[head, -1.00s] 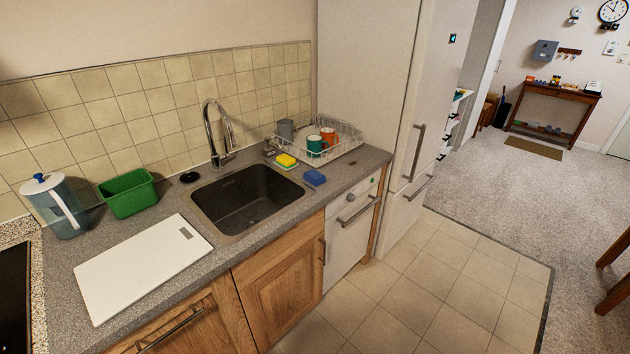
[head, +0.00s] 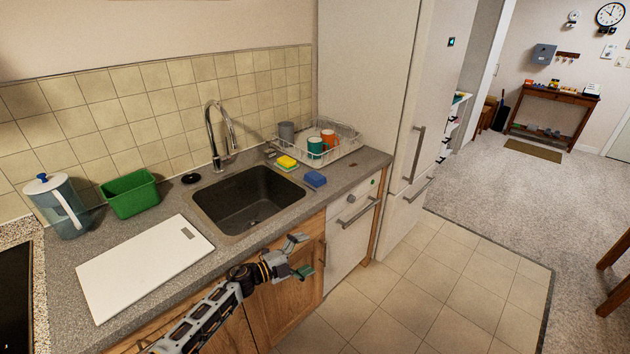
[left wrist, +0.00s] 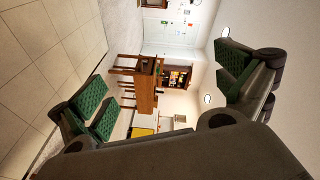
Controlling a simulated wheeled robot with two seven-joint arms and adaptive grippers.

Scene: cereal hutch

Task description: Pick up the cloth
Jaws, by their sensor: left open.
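I cannot make out a cloth for sure in either view. My left gripper (head: 300,257) is open and empty, in front of the wooden cabinet doors and below the blue block in the picture. In the left wrist view its green-padded fingers (left wrist: 165,92) stand wide apart with nothing between them. My right gripper is not in view.
The grey counter (head: 65,258) holds a jug (head: 60,207), green tub (head: 130,194), white board (head: 145,267) and a dish rack (head: 345,142) with cups. A sink (head: 250,200) is set into it. The tiled floor (head: 440,285) is clear. The wrist view shows a wooden table (left wrist: 146,88) farther off.

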